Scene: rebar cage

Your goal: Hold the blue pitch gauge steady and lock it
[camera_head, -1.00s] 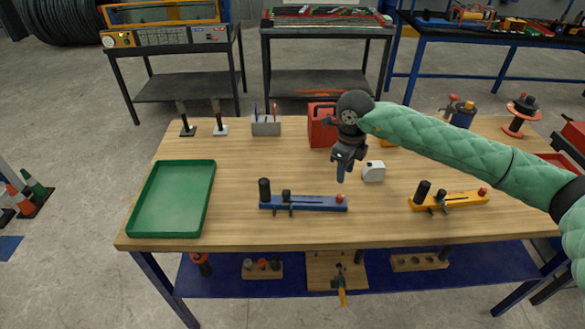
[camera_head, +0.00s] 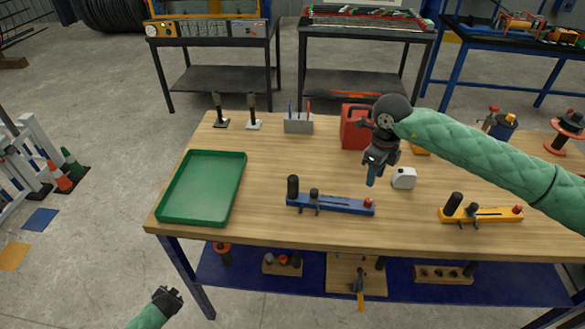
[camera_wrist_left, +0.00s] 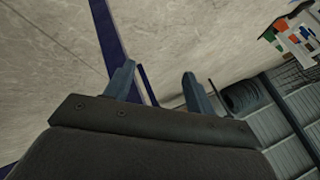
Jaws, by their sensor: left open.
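The blue pitch gauge (camera_head: 332,205) lies flat on the wooden workbench, left of a similar yellow gauge. It has a black upright post at its left end, a dark knob with a small lever beside it, and a red knob at its right end. My right gripper (camera_head: 373,176) hangs above the table behind the gauge's right end, apart from it, its blue fingers pointing down; their gap is not clear. My left gripper (camera_head: 172,296) is low at the front left, off the table. In the left wrist view its two fingers (camera_wrist_left: 158,88) are apart and empty.
A yellow gauge (camera_head: 480,214) lies to the right. A green tray (camera_head: 165,205) sits at the table's left end. A white tape-measure-like object (camera_head: 404,178) and a red can (camera_head: 356,128) stand close to my right gripper. Bare wood lies between tray and blue gauge.

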